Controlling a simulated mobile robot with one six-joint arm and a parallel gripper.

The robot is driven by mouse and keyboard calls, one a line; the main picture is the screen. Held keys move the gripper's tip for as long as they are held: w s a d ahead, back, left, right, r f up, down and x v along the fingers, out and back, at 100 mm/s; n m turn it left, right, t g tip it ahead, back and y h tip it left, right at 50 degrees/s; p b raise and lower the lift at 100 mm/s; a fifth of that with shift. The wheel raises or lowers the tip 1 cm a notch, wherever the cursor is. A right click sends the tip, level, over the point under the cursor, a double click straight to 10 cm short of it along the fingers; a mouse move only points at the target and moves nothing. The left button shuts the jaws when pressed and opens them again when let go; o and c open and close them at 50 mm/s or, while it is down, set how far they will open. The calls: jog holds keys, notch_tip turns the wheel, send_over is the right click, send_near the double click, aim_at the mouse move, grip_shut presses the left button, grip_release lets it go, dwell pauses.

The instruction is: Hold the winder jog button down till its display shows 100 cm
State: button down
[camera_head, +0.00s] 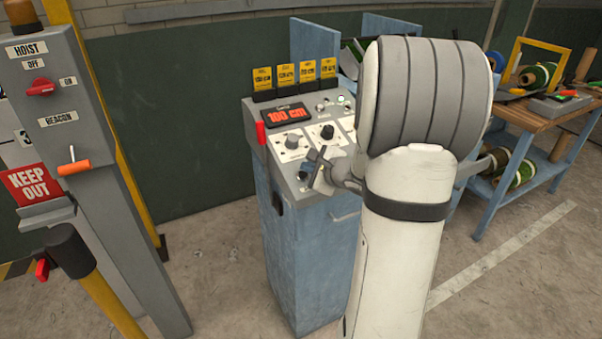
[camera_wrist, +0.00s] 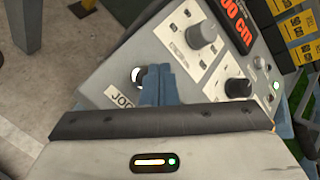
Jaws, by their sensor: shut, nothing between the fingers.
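The winder console (camera_head: 308,215) is a blue cabinet with a sloped grey panel. Its display (camera_head: 287,115) reads "100 cm" in red digits; the wrist view shows part of the display (camera_wrist: 238,22). My gripper (camera_head: 318,168) is shut and empty at the panel's lower left. In the wrist view its fingertips (camera_wrist: 157,72) are right beside the jog button (camera_wrist: 137,76), above the label "JOG", and partly cover it. I cannot tell whether they touch or press the button.
Two knobs (camera_wrist: 201,33) and (camera_wrist: 238,88) sit close to my fingers on the panel. Yellow tags (camera_head: 285,74) stand along its back edge. A hoist post (camera_head: 70,110) is at left, a workbench with spools (camera_head: 540,112) at right. Floor between post and console is clear.

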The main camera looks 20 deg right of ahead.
jog(key=shift+r, duration=0.1)
jog(key=r+p, duration=0.1)
jog(key=s+r, duration=0.1)
jog(key=r, duration=0.1)
jog(key=r+p, duration=0.1)
jog(key=shift+s+r+p, duration=0.25)
jog(key=shift+s+p, duration=0.05)
jog(key=shift+s, duration=0.05)
dwell(0.3)
